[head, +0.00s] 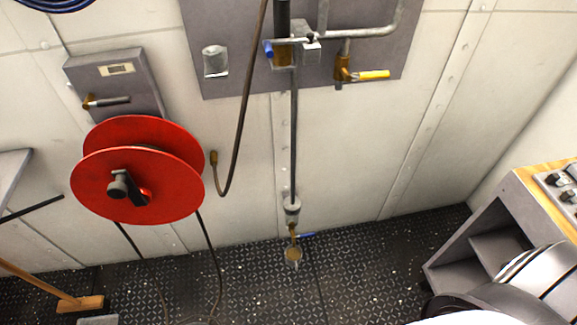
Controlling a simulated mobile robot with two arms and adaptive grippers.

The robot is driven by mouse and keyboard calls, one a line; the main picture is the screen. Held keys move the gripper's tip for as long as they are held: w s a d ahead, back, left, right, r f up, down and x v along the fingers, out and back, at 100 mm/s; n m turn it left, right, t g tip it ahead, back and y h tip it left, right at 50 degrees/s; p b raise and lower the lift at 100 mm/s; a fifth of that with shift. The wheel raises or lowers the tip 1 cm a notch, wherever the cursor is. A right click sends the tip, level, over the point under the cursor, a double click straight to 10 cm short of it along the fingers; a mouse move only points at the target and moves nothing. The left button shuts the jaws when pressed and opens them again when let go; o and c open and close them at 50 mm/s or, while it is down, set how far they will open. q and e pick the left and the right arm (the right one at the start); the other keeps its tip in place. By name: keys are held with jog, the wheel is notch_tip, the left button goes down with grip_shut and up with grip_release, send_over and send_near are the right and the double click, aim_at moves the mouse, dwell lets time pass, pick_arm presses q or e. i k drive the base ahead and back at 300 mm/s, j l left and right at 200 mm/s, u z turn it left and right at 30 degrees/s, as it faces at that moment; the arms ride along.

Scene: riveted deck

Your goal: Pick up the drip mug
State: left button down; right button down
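A small grey metal cup-like thing (215,60) is at the left part of the grey wall panel, and it may be the drip mug. I cannot tell whether it is fixed to the panel or rests on something. At the foot of the vertical pipe, a small brass round piece (293,254) shows below a blue-handled valve (304,235). It is too small to tell whether it is a mug or a fitting. Neither of my grippers is in view. A white and dark part of my own body appears at the lower right.
A red hose reel (138,170) juts from the wall at left, with hoses hanging to the floor. A grey cabinet with a wooden top (541,180) stands at right. A wooden foot (80,303) lies lower left. The dark tread-plate floor (345,275) is mostly clear in the middle.

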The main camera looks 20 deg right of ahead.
aim_at(293, 255)
jog(key=z, duration=0.75)
